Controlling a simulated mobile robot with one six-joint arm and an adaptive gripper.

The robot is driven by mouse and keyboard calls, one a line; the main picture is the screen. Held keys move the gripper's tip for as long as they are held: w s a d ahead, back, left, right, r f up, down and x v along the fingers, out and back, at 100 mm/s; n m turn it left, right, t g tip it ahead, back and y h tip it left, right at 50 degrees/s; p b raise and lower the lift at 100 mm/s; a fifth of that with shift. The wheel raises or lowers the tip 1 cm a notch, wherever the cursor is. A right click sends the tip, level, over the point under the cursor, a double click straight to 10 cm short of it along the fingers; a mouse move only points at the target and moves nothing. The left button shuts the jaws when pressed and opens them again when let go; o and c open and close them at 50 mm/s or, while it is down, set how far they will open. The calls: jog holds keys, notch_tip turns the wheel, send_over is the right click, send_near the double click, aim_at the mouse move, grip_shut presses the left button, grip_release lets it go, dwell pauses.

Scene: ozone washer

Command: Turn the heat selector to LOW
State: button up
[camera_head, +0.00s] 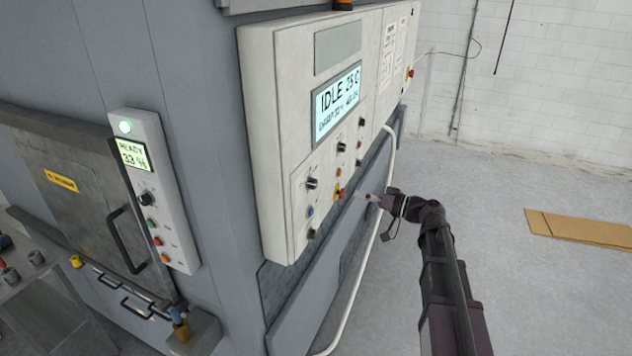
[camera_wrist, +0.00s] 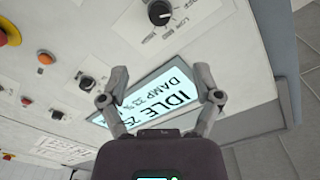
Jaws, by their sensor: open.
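The grey-white control panel (camera_head: 275,115) fills the upper middle of the head view. A black selector knob (camera_wrist: 160,12) with a white pointer is at the top of the wrist view; small print beside it seems to include LOW. It appears to be the leftmost knob (camera_head: 311,183) under the display in the head view. Another black knob (camera_wrist: 86,83) is left of my fingers in the wrist view. The knob settings are too small to read surely. My gripper (camera_wrist: 163,84) is open and empty, its fingers in front of the display. In the head view my gripper (camera_head: 370,198) is in front of the panel's lower part, apart from the knobs.
The display (camera_head: 337,102) reads IDLE 25 C. A red emergency button (camera_head: 340,194) and several small coloured buttons sit among the knobs. A white pipe (camera_head: 373,250) runs below the panel. A side control box (camera_head: 152,190) reads READY 33 %.

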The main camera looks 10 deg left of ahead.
aim_at(316, 184)
jog(key=shift+a, duration=0.15)
jog(key=x, duration=1.3)
jog(key=shift+w+a, duration=0.2)
grip_shut()
